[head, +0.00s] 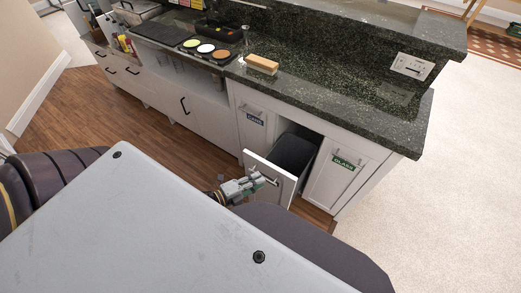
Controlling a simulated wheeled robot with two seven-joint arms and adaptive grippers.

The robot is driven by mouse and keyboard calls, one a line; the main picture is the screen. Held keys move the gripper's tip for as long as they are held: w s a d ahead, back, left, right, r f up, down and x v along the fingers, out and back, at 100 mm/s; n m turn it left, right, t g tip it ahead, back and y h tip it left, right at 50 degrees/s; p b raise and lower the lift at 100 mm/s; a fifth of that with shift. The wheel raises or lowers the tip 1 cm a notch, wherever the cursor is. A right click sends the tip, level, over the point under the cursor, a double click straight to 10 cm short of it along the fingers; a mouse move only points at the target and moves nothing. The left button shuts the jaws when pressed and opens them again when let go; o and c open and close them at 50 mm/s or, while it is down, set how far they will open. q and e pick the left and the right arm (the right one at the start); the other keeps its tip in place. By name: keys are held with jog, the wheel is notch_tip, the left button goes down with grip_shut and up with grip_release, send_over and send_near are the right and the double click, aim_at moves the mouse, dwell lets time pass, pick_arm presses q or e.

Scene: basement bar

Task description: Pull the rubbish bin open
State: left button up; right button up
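The rubbish bin is a white pull-out front (270,172) in the counter, between the door labelled CANS and the door labelled GLASS. It stands partly out from the cabinet, with a black bin (293,152) showing behind it. My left gripper (262,180) is at the front's handle, and its fingers appear shut on the bar. My grey body covers much of the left arm and the floor below. My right gripper is not in view.
The GLASS door (343,172) and CANS door (253,122) are closed on either side. The dark stone counter (335,100) overhangs them and carries a wooden block (262,64) and a tray of coloured rounds (206,48). Wood floor (120,110) is clear at left; pale carpet lies at right.

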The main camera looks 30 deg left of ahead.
pick_arm(q)
jog(key=v, duration=0.8)
jog(key=shift+s+a, duration=0.15)
jog(key=shift+s, duration=0.05)
dwell(0.8)
